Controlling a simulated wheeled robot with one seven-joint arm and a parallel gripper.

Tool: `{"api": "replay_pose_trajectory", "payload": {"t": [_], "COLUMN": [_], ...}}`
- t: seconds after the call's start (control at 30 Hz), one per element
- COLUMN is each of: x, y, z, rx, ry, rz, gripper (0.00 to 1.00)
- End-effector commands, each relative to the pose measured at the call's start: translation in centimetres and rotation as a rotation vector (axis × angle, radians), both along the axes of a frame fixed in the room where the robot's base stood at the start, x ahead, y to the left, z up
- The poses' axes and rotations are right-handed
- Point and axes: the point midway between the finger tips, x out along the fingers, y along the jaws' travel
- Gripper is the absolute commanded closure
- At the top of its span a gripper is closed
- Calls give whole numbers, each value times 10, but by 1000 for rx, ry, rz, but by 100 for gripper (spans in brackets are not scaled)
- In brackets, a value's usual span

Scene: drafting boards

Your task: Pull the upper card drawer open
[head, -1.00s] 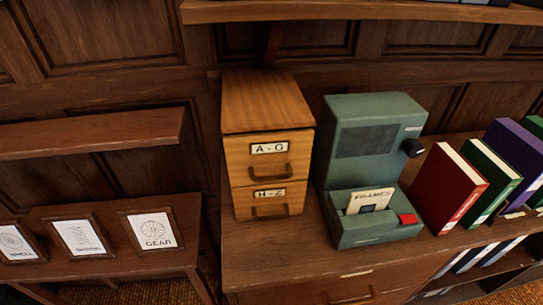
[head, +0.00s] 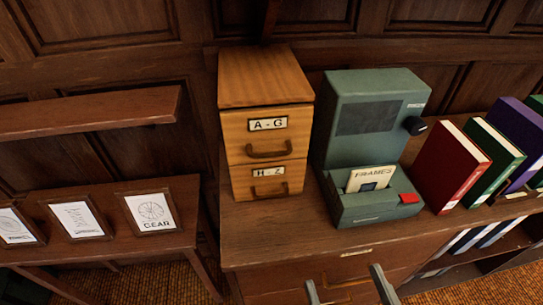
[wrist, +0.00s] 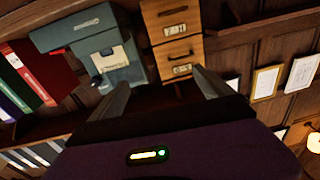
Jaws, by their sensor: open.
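The wooden card cabinet (head: 264,80) stands on the desk with two drawers. The upper card drawer (head: 255,137), labelled A - G, has a curved handle (head: 269,153) and is shut. The lower drawer (head: 257,182), labelled H - Z, is also shut. My gripper (head: 350,286) is at the bottom of the head view, its two fingers apart and empty, lower than the cabinet and to its right. In the wrist view, which is upside down, the cabinet (wrist: 192,17) is beyond the open fingers, clear of them.
A green machine (head: 350,150) with a card in its tray stands right of the cabinet. Books (head: 447,170) stand further right. A side table with framed cards (head: 149,212) is at left, under a shelf (head: 90,117). The desk front (head: 240,245) is bare.

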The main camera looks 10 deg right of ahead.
Motion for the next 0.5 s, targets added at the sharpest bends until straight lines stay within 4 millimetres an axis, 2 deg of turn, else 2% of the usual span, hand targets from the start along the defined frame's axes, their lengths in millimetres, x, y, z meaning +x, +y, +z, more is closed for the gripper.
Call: {"api": "replay_pose_trajectory", "payload": {"t": [0.03,0.2,0.5], "x": [18,67,140], "y": [11,44,93], "z": [7,28,73], "rx": [1,-9,-52], "ry": [-33,-89,-129], "rz": [16,60,83], "gripper": [9,9,9]}}
